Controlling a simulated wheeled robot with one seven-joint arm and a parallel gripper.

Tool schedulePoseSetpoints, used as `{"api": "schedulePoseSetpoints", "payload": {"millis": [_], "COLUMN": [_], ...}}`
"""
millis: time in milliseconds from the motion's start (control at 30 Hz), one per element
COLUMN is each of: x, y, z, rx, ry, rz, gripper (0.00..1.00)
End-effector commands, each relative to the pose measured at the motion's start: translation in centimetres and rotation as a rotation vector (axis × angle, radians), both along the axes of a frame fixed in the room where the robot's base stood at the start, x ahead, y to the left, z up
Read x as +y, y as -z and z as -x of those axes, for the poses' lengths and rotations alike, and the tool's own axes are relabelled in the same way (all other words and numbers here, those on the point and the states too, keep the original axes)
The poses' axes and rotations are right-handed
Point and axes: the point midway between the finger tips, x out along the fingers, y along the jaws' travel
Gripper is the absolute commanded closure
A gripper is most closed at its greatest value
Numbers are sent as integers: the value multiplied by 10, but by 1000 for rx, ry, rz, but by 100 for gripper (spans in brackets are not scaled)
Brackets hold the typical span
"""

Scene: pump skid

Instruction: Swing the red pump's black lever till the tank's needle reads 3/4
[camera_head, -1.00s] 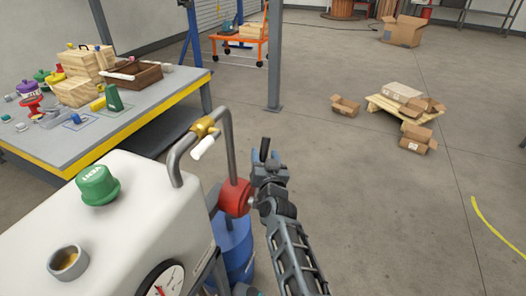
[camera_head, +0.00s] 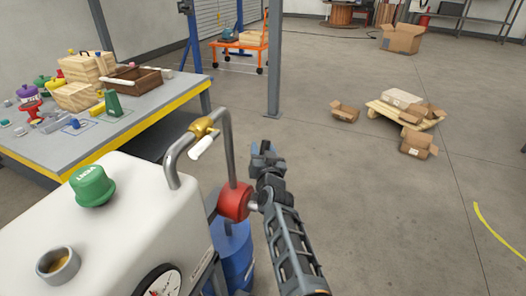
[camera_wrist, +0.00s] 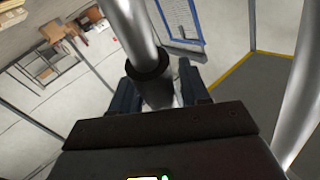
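The red pump (camera_head: 235,201) sits beside the white tank (camera_head: 140,225), above a blue cylinder. My gripper (camera_head: 265,152) is just right of the pump and a little above it, its two fingers apart and pointing away. The wrist view shows a metal rod (camera_wrist: 133,32) with a black collar and a dark grey end (camera_wrist: 158,93) between the fingers. A bright gap shows on its right side; I cannot tell whether the fingers grip it. The black lever is not clearly visible in the head view, hidden at my gripper. The gauge (camera_head: 160,284) is cut by the lower edge; its reading is unclear.
A green cap (camera_head: 92,187) tops the tank. A workbench (camera_head: 150,113) stands behind left. The floor to the right is open, with a pallet and boxes farther back.

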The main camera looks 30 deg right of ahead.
Motion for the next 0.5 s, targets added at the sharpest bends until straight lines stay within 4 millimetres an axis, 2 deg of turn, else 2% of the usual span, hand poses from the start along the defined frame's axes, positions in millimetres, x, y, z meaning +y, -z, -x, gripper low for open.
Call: {"api": "schedulePoseSetpoints", "payload": {"millis": [67, 433, 500], "x": [0, 0, 0], "y": [0, 0, 0], "z": [0, 0, 0], "rx": [0, 0, 0], "ry": [0, 0, 1], "rz": [0, 0, 0], "gripper": [63, 98, 100]}}
